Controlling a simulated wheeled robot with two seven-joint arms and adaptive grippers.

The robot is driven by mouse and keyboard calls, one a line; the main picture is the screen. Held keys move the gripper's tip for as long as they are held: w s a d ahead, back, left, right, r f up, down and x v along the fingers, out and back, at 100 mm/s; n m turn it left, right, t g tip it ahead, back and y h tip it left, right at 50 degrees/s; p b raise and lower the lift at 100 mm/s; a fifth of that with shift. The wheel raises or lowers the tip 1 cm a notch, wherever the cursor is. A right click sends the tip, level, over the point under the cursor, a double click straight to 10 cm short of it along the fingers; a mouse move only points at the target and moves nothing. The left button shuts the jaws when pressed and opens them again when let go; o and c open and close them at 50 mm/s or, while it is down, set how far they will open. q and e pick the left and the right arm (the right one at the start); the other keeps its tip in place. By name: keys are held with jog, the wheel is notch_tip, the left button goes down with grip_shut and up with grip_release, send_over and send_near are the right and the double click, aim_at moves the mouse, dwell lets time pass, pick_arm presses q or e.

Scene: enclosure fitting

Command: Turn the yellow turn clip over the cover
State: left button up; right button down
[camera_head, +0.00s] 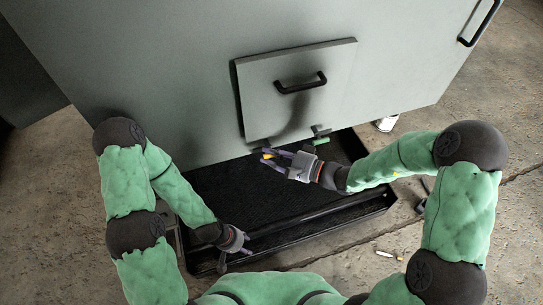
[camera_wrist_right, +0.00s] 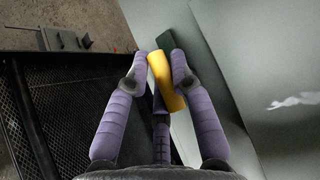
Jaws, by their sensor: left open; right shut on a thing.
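The yellow turn clip (camera_wrist_right: 168,88) sits between the purple fingers of my right gripper (camera_wrist_right: 160,72), which is shut on it. In the head view a small yellow bit of the clip (camera_head: 267,156) shows at the tips of my right gripper (camera_head: 272,157), at the cover's lower edge. The grey-green cover (camera_head: 300,108) with its black handle (camera_head: 300,84) lies against the enclosure's front. Whether the clip overlaps the cover cannot be told. My left gripper (camera_head: 228,254) is open and empty over the tray's near left part, away from the clip.
A green clip (camera_head: 320,140) is at the cover's lower right edge. A black mesh-floored tray (camera_head: 345,208) lies below the enclosure (camera_head: 185,85). A white can (camera_head: 387,123) and small loose pieces (camera_head: 384,254) lie on the concrete floor. The tray's middle is clear.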

jog(key=m+y+b, duration=0.1)
jog(key=b, duration=0.1)
jog(key=m+t+y+b, duration=0.1)
jog(key=b, duration=0.1)
jog(key=shift+w+f, duration=0.1)
jog(key=shift+f, duration=0.15)
jog(key=shift+r+m+t+y+b, duration=0.1)
jog(key=shift+m+t+y+b, duration=0.45)
jog(key=shift+m, duration=0.45)
jog(key=m+t+y+b, duration=0.1)
jog(key=m+t, duration=0.1)
jog(key=shift+a+r+m, duration=0.1)
jog(key=shift+a+m, duration=0.05)
jog(key=shift+m, duration=0.25)
jog(key=m+t, duration=0.4)
jog(key=shift+r, duration=0.15)
jog(key=m+t+b, duration=0.1)
jog(key=m+t, duration=0.1)
jog(key=m, duration=0.1)
jog(key=m+t+h+b, duration=0.2)
jog(key=m, duration=0.1)
jog(key=m+t+h+b, duration=0.2)
jog(key=m+t+b, duration=0.1)
jog(key=m, duration=0.1)
jog(key=shift+r+m+t+h+b, duration=0.15)
jog(key=shift+m+t+h+b, duration=0.5)
jog(key=shift+m+h+b, duration=0.5)
jog(key=shift+m+p, duration=0.25)
jog(key=shift+p, duration=0.05)
